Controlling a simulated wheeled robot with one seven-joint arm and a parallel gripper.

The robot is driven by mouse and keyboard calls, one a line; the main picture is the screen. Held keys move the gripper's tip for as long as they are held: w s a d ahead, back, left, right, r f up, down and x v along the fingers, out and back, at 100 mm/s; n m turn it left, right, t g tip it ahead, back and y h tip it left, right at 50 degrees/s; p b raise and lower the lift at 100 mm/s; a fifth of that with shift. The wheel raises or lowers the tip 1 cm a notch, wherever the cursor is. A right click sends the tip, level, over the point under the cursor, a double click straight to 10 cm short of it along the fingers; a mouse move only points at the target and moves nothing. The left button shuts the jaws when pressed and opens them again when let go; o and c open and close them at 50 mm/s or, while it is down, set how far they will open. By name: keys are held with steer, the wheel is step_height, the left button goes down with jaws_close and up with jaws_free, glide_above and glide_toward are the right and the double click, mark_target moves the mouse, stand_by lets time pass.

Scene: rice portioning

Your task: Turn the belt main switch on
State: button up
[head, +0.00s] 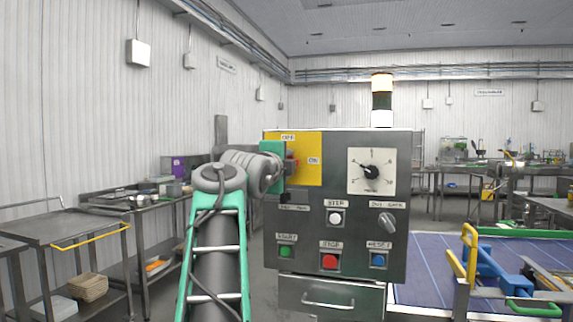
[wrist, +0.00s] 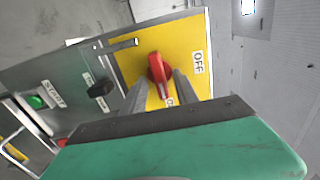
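The belt main switch is a red rotary handle (wrist: 157,68) on a yellow plate (head: 309,170) at the upper left of the grey control box. The plate has an OFF label (head: 288,137) at the top and an ON label (head: 313,160) at the right. In the wrist view the handle's long side runs roughly towards the partly hidden ON label, not the OFF label (wrist: 198,62). My gripper (wrist: 160,78) is at the switch, its two grey fingers apart, one on each side of the handle. Narrow gaps seem to show; contact is unclear. In the head view my gripper mostly covers the handle.
The box (head: 342,257) also carries a dial (head: 371,171), a grey selector knob (head: 387,222) and several push buttons, including a red one (head: 329,262). A signal tower (head: 382,100) stands on top. The blue conveyor belt (head: 425,270) is at the right, metal tables at the left.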

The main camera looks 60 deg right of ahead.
steer(key=s+a+b, duration=0.1)
steer(key=a, duration=0.6)
steer(key=shift+s+a, duration=0.15)
steer(key=shift+a, duration=0.2)
